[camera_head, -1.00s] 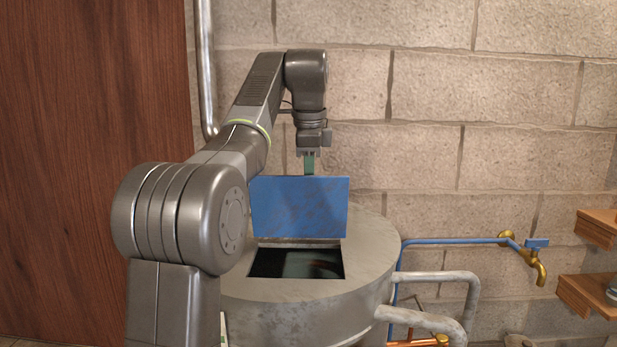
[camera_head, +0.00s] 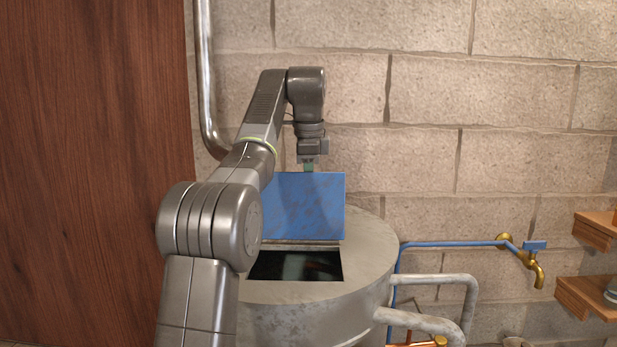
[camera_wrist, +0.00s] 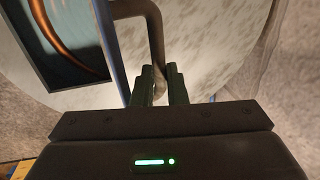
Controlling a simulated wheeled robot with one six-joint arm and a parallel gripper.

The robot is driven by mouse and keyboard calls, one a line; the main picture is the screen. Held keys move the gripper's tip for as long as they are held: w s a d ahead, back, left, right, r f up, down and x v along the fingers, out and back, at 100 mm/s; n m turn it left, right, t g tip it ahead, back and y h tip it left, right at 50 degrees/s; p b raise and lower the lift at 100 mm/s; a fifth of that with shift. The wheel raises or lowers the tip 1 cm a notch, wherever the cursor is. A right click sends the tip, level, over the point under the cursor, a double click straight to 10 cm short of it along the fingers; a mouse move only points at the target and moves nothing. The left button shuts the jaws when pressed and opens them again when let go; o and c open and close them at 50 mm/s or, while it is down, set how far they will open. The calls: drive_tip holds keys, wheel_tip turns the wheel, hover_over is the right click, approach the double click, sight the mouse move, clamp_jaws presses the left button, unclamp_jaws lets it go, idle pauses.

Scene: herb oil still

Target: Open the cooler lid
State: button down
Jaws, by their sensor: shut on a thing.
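The blue cooler lid (camera_head: 303,207) stands nearly upright at the back of the dark square opening (camera_head: 296,265) in the top of the round grey metal cooler (camera_head: 355,260). In the wrist view the lid shows edge-on as a thin blue strip (camera_wrist: 112,50). A bent metal handle (camera_wrist: 152,30) rises from it. My gripper (camera_head: 308,168) is at the lid's top edge, partly hidden behind it. In the wrist view my gripper (camera_wrist: 161,85) has its two fingers closed around the handle.
A copper coil (camera_wrist: 65,42) shows inside the opening. The block wall (camera_head: 430,110) stands close behind the cooler. Grey pipes (camera_head: 455,280) stick out on the right, beside a blue pipe with a brass tap (camera_head: 535,262). Wooden shelves (camera_head: 590,295) are at the far right.

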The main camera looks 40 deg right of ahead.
drive_tip(key=shift+w+d, duration=0.1)
drive_tip(key=c, duration=1.6)
unclamp_jaws()
drive_tip(key=shift+w+d, duration=0.1)
drive_tip(key=shift+o, duration=0.7)
drive_tip(key=shift+w+d+f, duration=0.15)
drive_tip(key=shift+w+d, duration=0.05)
drive_tip(key=shift+w, duration=0.05)
drive_tip(key=shift+s+a, duration=0.1)
drive_tip(key=shift+s, duration=0.05)
